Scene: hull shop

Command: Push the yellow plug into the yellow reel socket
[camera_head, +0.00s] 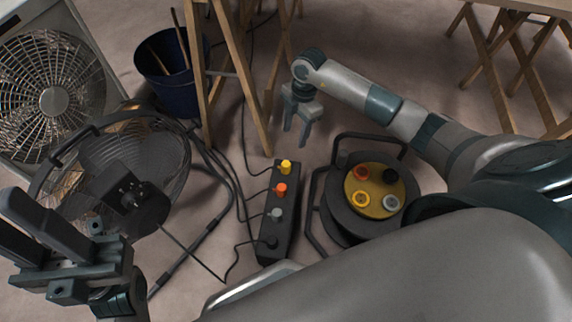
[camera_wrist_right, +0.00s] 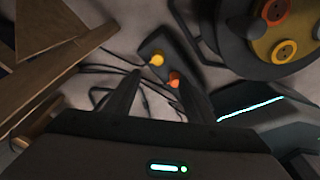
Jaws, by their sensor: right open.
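The yellow plug (camera_head: 286,167) stands at the far end of a dark power strip (camera_head: 289,220) on the floor. It also shows in the right wrist view (camera_wrist_right: 156,60). The yellow reel socket (camera_head: 361,198) is on the yellow face of the cable reel (camera_head: 376,187), at its lower left; it shows in the right wrist view too (camera_wrist_right: 284,50). My right gripper (camera_head: 296,137) is open and empty, pointing down, above and beyond the plug. In the right wrist view the plug appears between the fingertips, farther down and apart from them. My left gripper (camera_head: 8,208) is open and empty at the lower left.
Orange (camera_head: 281,189), grey (camera_head: 276,213) and black plugs (camera_head: 268,242) stand in the same strip. The reel also has red, black and grey sockets. A round fan (camera_head: 120,160), blue bucket (camera_head: 172,85) and wooden trestle (camera_head: 240,75) stand left of my right gripper. Cables lie beside the strip.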

